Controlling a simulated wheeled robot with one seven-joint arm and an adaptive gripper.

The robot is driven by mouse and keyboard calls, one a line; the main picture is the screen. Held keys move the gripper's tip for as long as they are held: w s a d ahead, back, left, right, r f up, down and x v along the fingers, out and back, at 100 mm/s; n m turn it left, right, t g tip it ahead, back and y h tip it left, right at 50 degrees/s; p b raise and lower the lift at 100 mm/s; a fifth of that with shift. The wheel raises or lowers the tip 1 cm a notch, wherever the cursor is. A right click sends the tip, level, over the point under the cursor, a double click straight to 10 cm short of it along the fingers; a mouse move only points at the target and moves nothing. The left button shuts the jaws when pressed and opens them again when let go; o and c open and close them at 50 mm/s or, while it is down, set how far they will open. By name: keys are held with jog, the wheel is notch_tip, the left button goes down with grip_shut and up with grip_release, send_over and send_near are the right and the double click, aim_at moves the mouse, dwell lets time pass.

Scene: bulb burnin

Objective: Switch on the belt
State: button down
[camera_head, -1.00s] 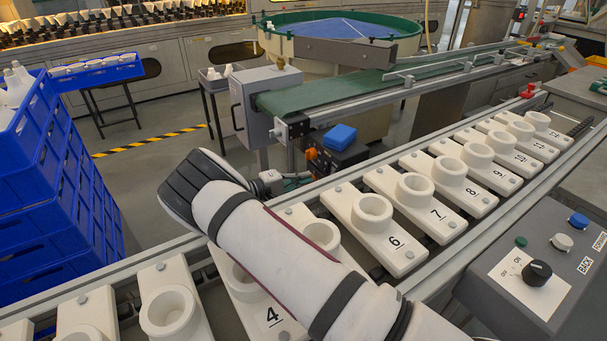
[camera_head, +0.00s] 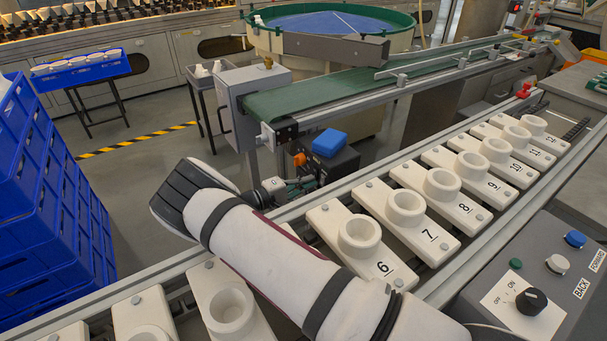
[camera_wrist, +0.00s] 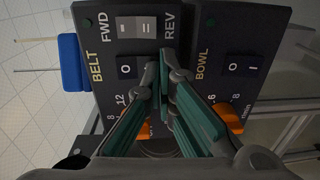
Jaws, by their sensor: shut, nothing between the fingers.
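The dark control box (camera_head: 337,162) stands beside the near end of the green belt (camera_head: 330,92). In the wrist view its face (camera_wrist: 181,13) fills the middle, turned sideways. The BELT half has a FWD/REV switch (camera_wrist: 136,27) and a rocker (camera_wrist: 128,70) with its O end visible. The BOWL half has its own O/I rocker (camera_wrist: 241,68). An orange knob (camera_wrist: 230,117) shows below it; another is mostly hidden behind the fingers. My gripper (camera_wrist: 163,62) is shut and empty, its tips over the right end of the belt rocker, hiding it. Contact cannot be told.
A blue item (camera_head: 331,142) sits atop the box. A line of numbered white holders (camera_head: 405,208) runs between rails in front. A grey panel (camera_head: 545,262) with knob and buttons stands at right. Blue crates (camera_head: 45,215) are stacked at left.

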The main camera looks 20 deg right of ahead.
jog(key=v, duration=1.2)
jog(key=shift+s+r, duration=0.1)
dwell(0.4)
